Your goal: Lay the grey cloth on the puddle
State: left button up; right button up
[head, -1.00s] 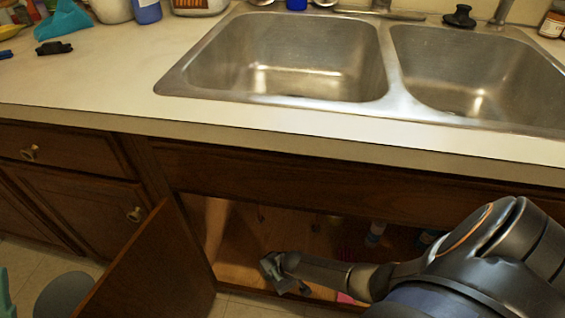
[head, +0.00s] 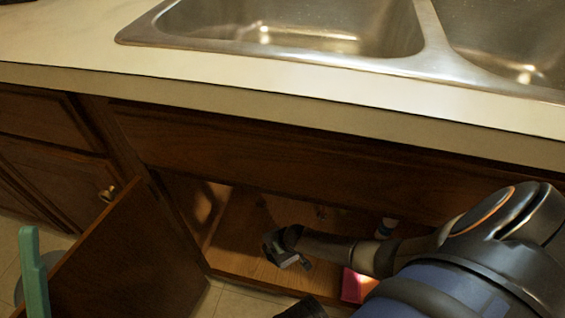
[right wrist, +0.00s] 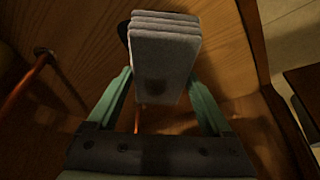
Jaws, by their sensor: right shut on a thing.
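The grey cloth (right wrist: 165,62) is a folded stack between the two green fingers of my right gripper (right wrist: 160,85) in the right wrist view. In the head view my right gripper (head: 291,262) reaches into the open cabinet under the sink, and the cloth is hard to make out there. A dark patch (right wrist: 123,32) shows partly behind the cloth on the wooden cabinet floor; I cannot tell whether it is the puddle. A green finger of my left gripper (head: 33,275) shows at the lower left of the head view; its opening cannot be judged.
The open cabinet door (head: 110,255) stands to the left of the opening. A copper-coloured pipe (right wrist: 25,88) runs at the left of the right wrist view. The counter edge (head: 280,110) overhangs.

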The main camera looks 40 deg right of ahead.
jog(key=f+b, duration=0.3)
jog(key=shift+w+d+f+b, duration=0.25)
jog(key=shift+f+b, duration=0.05)
jog(key=shift+f, duration=0.2)
pick_arm(q)
jog(key=f, duration=0.1)
jog(key=d+f, duration=0.1)
jog(key=f, duration=0.2)
jog(key=shift+w+d+f, duration=0.3)
jog(key=shift+d, duration=0.05)
pick_arm(e)
jog(key=shift+r, duration=0.1)
jog(key=shift+f, duration=0.25)
jog(key=o, duration=1.1)
jog(key=shift+r, duration=0.1)
pick_arm(q)
jog(key=shift+a, duration=0.1)
pick_arm(e)
jog(key=shift+o, duration=0.2)
